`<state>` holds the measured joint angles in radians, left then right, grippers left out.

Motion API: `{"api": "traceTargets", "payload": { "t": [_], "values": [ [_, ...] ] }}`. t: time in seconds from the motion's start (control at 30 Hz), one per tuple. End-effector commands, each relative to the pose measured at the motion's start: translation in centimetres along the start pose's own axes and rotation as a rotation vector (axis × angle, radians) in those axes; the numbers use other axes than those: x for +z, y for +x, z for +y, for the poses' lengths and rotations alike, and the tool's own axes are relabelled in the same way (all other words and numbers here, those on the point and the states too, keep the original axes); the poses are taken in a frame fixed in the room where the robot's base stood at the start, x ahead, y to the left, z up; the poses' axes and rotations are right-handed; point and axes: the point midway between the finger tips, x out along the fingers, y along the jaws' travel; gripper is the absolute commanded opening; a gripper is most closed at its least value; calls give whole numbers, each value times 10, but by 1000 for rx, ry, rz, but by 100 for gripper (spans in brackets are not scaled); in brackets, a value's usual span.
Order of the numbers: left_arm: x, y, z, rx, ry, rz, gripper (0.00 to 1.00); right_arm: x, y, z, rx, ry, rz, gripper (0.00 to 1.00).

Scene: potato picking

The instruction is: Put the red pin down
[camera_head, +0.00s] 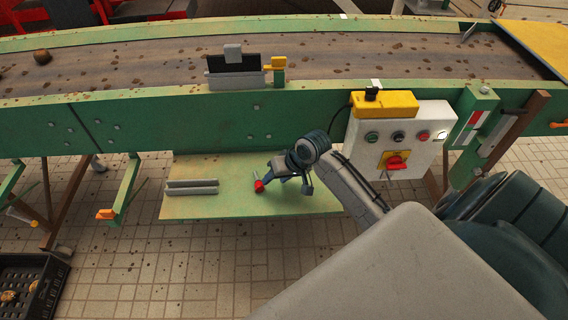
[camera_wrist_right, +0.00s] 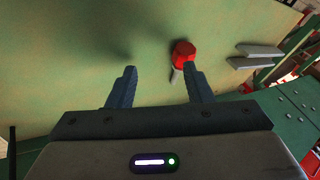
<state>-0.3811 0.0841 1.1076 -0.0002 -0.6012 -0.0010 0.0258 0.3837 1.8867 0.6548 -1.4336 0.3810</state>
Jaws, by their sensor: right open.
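The red pin (camera_head: 259,187) has a red knob and a short grey shaft. It is on the green shelf (camera_head: 230,207) below the conveyor, towards the shelf's middle. In the right wrist view the red pin (camera_wrist_right: 183,52) is just beyond the tip of the right-hand finger, outside the gap between the fingers. My right gripper (camera_head: 286,182) is over the shelf beside the pin. Its two fingers (camera_wrist_right: 159,71) stand apart with nothing between them. Whether a finger touches the pin cannot be told. My left gripper is not in view.
Two grey bars (camera_head: 191,187) lie on the shelf left of the pin. A control box (camera_head: 405,140) with a red and yellow switch hangs to the right. The green conveyor side (camera_head: 170,125) runs above. A black crate (camera_head: 30,285) stands lower left.

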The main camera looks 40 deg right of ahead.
Motion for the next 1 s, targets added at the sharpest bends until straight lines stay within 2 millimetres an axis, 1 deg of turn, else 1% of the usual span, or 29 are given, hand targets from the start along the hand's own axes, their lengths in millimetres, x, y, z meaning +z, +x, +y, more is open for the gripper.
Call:
{"api": "traceTargets", "payload": {
  "t": [0.07,0.1,0.4,0.53,0.73,0.83,1.0],
  "values": [
    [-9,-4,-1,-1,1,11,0,-3,-6,-2,0,-3,3,46],
    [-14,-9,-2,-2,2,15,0,-4,-13,-3,2,-5,4,46],
    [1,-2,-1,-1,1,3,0,-4,-77,-2,5,-6,2,46],
    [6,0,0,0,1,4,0,-3,-99,-2,4,-6,1,46],
    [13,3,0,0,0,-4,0,-3,-120,-2,2,-2,1,46],
    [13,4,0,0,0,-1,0,-3,-125,-3,1,-2,1,46],
    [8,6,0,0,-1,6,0,-3,-127,-3,-1,0,0,46]
  ]
}}
